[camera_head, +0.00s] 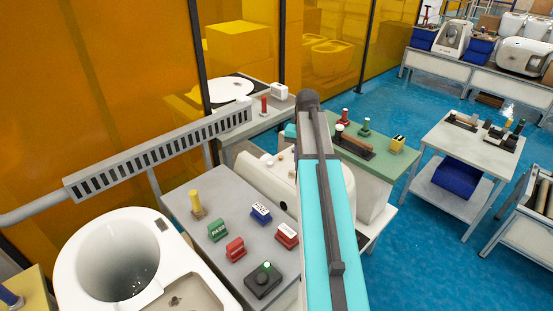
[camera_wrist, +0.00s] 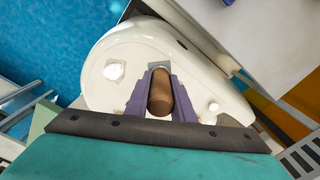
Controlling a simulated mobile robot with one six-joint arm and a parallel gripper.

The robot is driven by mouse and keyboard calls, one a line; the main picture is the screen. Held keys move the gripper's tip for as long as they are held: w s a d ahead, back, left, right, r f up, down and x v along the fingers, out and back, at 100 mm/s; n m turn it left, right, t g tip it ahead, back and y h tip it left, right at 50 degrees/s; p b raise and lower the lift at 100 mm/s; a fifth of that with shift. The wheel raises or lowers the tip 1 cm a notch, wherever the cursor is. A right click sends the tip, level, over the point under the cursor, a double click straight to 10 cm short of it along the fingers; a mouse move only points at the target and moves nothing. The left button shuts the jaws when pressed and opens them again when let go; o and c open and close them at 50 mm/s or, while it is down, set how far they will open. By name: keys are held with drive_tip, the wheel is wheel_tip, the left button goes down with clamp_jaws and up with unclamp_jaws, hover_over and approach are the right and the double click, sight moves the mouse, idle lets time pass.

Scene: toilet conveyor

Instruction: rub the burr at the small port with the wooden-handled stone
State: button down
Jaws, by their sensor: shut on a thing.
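My gripper (camera_wrist: 160,84) shows in the wrist view with its two purple fingers shut on the brown wooden handle (camera_wrist: 160,101) of the stone. The far end of the tool is mostly hidden by the handle and fingers. Beyond it is a white ceramic toilet body (camera_wrist: 133,42), with a small pale round feature (camera_wrist: 115,71) on the left and another (camera_wrist: 213,106) on the right. I cannot make out the burr or tell which feature is the small port. In the head view the white toilet body (camera_head: 262,178) is partly behind my arm, which hides the gripper and stone.
Another toilet (camera_head: 110,262) stands at left. A green-topped bench (camera_head: 398,160) is right of my arm. A slotted rail (camera_head: 160,150) runs along the orange panels.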

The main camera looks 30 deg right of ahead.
drive_tip(key=s+d+f+m+p, duration=0.1)
drive_tip(key=s+d+m+p, duration=0.3)
drive_tip(key=s+d+m, duration=0.4)
drive_tip(key=s+d, duration=0.7)
drive_tip(key=shift+s+d+f+m+p, duration=0.35)
drive_tip(key=shift+d+f+m, duration=0.05)
